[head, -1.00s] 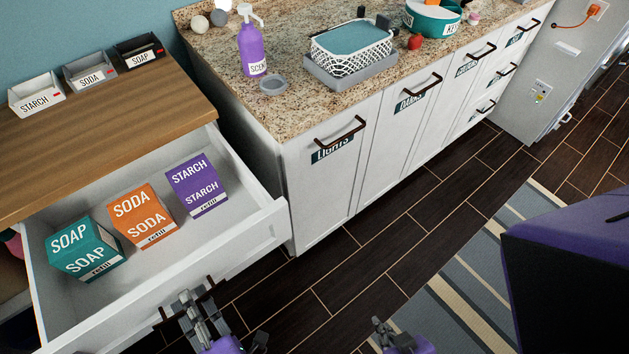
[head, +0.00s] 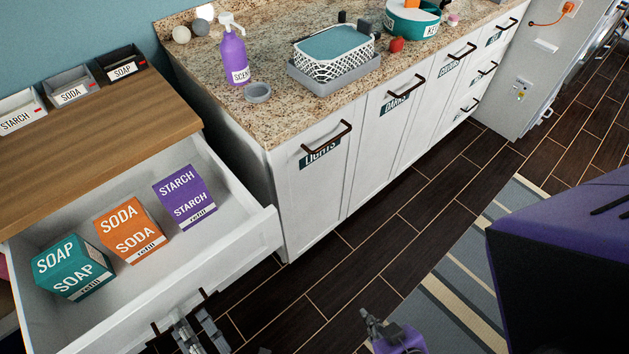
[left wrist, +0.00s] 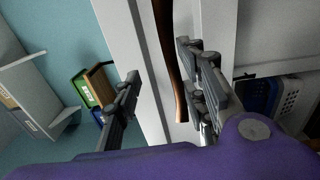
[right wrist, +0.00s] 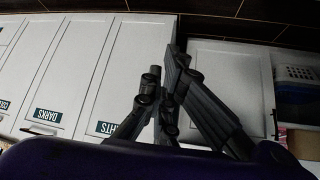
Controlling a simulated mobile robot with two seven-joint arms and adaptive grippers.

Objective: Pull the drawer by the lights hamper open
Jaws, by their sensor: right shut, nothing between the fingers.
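The white drawer (head: 262,233) under the wooden top stands pulled out, left of the cabinet door labelled LIGHTS (head: 313,185). Inside are a teal SOAP box (head: 73,268), an orange SODA box (head: 131,231) and a purple STARCH box (head: 185,197). Dark ends of its handle (head: 204,294) show at the front. My left gripper (head: 192,333) is just in front of the drawer's front, partly cut off by the picture edge. In the left wrist view its fingers (left wrist: 162,92) are apart. My right gripper (head: 372,322) is shut and empty over the floor, away from the drawer.
The granite counter (head: 272,120) holds a purple SCENT bottle (head: 234,55), a white basket (head: 333,58) and a teal tub (head: 412,20). Small labelled bins (head: 70,87) stand on the wooden top. Dark floor (head: 335,268) and a striped rug (head: 455,270) lie in front, clear.

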